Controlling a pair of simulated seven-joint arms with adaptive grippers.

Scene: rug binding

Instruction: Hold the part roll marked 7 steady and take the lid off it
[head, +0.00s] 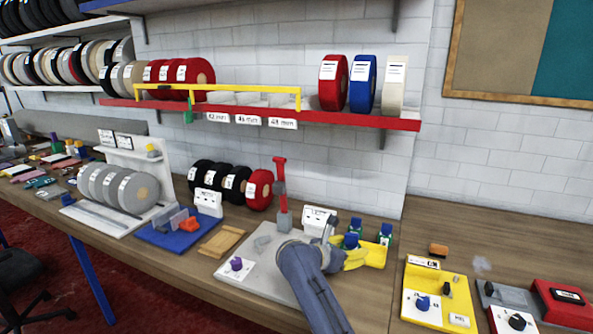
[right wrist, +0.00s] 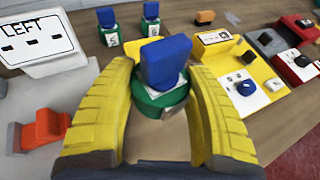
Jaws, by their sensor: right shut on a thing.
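A green round part roll with a blue upright top (right wrist: 165,62) is between the yellow fingers of my right gripper (right wrist: 160,105), which is shut on it. Its white label is partly in view, but I cannot read a number on it. In the head view my right gripper (head: 365,255) is low at the bench, with the blue top (head: 351,241) showing over its fingers. Two similar green rolls with blue tops (right wrist: 107,17) (right wrist: 151,12) stand just beyond, apart from the fingers; their marks are unreadable. My left gripper is not in view.
A white sign block reading LEFT (right wrist: 45,42) is close on the left, with an orange piece (right wrist: 46,128) nearby. A yellow board (head: 438,292) and a red device (head: 563,302) are to the right. Tape rolls stand behind on the bench (head: 230,183) and shelf. Bare bench lies between gripper and yellow board.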

